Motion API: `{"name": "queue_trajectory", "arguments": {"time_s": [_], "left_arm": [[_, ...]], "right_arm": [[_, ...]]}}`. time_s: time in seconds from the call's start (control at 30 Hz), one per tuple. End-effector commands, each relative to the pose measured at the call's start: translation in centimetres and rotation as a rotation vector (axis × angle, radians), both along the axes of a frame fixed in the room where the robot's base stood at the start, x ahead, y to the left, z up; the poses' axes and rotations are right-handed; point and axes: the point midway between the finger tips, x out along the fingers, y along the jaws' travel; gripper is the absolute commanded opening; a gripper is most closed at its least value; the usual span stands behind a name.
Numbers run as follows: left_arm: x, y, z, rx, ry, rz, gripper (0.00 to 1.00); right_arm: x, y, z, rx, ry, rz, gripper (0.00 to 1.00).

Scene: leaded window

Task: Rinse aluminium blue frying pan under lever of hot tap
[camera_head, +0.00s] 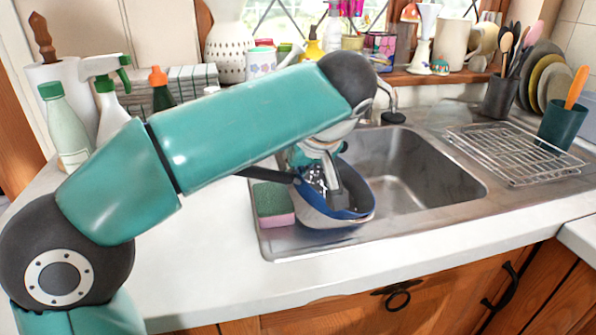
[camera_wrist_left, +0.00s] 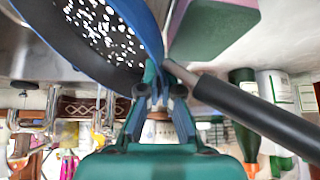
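The blue frying pan (camera_head: 350,213) is over the left front part of the sink, tilted. Its inside is dark with white speckles, and its dark handle (camera_head: 266,174) points left. In the left wrist view the pan (camera_wrist_left: 95,50) fills the upper left, its handle (camera_wrist_left: 255,110) running to the lower right. My left gripper (camera_head: 318,172) reaches down onto the pan; in the wrist view its fingers (camera_wrist_left: 158,88) close on the rim near the handle. The tap (camera_head: 392,112) stands at the sink's back edge, partly behind my left arm; its lever is not clear. My right gripper is not in view.
A green and pink sponge (camera_head: 273,203) lies left of the pan. The sink basin (camera_head: 425,180) is empty on the right. A wire rack (camera_head: 515,153) is on the drainer. Bottles (camera_head: 65,128) stand at the back left. The front-left counter (camera_head: 200,270) is clear.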

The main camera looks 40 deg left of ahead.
Motion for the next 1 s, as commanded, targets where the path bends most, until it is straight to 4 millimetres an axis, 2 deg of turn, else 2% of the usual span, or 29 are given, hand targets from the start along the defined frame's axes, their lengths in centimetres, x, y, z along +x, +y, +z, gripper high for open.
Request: {"name": "queue_trajectory", "arguments": {"time_s": [1.0], "left_arm": [[8.4,2.0,-0.1,0.346,0.234,0.002,0.00]], "right_arm": [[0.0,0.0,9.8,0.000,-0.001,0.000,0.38]]}}
